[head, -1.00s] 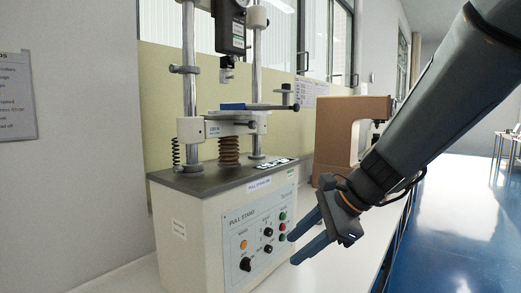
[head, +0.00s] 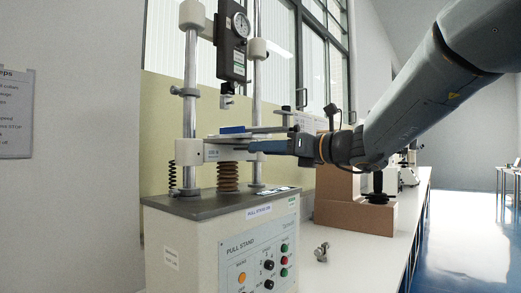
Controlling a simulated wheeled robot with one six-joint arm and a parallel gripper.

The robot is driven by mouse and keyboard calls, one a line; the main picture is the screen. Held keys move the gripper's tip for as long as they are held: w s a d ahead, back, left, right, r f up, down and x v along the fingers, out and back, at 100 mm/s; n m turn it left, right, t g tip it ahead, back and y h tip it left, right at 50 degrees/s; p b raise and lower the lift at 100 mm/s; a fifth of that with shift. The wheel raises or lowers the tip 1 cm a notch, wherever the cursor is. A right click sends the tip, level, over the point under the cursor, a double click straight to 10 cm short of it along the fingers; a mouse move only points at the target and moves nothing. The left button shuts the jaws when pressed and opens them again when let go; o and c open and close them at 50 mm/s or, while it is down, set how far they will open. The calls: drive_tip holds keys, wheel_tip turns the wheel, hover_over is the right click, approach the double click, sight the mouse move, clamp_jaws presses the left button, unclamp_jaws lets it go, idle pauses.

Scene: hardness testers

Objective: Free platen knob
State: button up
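The pull stand (head: 175,245) is a light box with a dark top and two steel columns. Its white crosshead (head: 190,152), marked with a small label, sits across the columns above a brown bellows (head: 228,177). A flat blue and grey platen (head: 235,130) lies on top of it. My gripper (head: 256,146) reaches in from the right, level with the crosshead's right front, its blue-grey fingers pointing left. The fingers are seen edge-on and overlap, so their gap does not show. The platen knob is hidden behind them, and contact cannot be told.
A dial gauge (head: 241,25) hangs on a black block above the platen. A small metal piece (head: 321,252) lies on the white bench (head: 345,270). Front buttons and knobs are on the stand's panel. Blue floor lies right.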

drive_tip(key=shift+x, duration=1.05)
clamp_jaws()
drive_tip(key=shift+f+n+b, duration=0.15)
drive_tip(key=shift+n+b, duration=0.25)
drive_tip(key=shift+b, duration=0.1)
drive_tip(key=n+b, duration=0.5)
drive_tip(key=b, duration=0.1)
drive_tip(key=shift+b, duration=0.4)
drive_tip(key=shift+n, duration=0.3)
